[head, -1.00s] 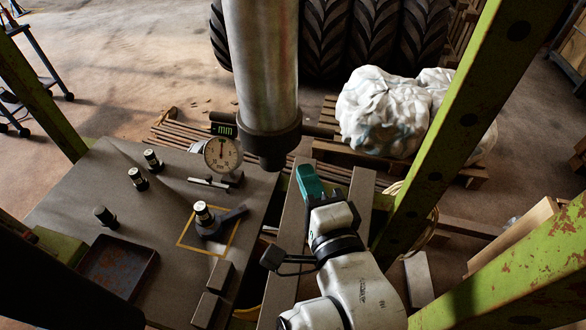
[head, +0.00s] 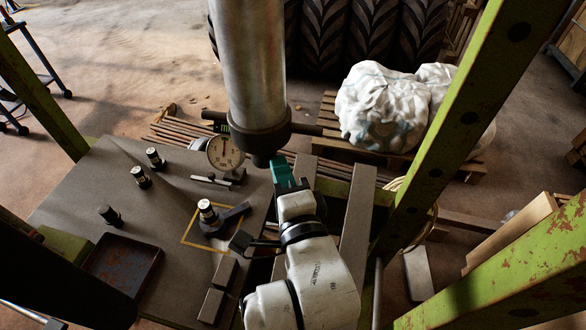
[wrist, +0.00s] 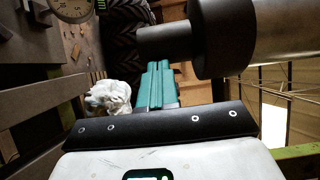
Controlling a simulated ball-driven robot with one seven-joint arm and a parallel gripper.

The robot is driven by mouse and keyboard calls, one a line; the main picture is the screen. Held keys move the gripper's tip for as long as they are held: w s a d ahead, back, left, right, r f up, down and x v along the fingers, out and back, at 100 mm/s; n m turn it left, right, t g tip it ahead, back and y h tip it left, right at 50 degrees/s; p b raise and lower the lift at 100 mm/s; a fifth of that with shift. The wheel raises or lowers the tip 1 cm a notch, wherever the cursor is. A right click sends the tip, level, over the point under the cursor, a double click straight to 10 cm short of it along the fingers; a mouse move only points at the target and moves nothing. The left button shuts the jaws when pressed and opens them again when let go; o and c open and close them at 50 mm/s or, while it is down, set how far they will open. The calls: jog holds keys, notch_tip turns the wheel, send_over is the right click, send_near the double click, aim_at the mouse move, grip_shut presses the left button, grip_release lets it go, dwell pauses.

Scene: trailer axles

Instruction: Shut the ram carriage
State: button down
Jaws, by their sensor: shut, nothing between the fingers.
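The ram carriage carries a thick grey metal ram (head: 252,60) hanging from the top of the head view, with a dark collar (head: 260,138) and a narrower nose below it. A dark bar sticks out on each side of the collar. My gripper (head: 282,168) has teal fingers, shut and empty, at the right side of the nose. In the wrist view the fingertips (wrist: 158,68) lie right by the dark nose (wrist: 165,40); I cannot tell whether they touch. The carriage's upper part and its rails are out of view.
A dial gauge (head: 224,152) stands left of the ram on a grey table (head: 130,215) with several small posts and a tray (head: 122,265). Two grey beams run under my arm. Green frame posts (head: 440,130) stand at the right. A white wrapped bundle (head: 385,105) lies behind.

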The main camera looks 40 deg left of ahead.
jog(key=s+a+b, duration=0.5)
jog(key=a, duration=0.3)
jog(key=s+a+b, duration=0.5)
jog(key=a, duration=0.3)
jog(key=shift+r, duration=0.1)
jog(key=shift+s, duration=0.1)
jog(key=v, duration=1)
jog(key=shift+d+b, duration=0.45)
jog(key=shift+d, duration=0.05)
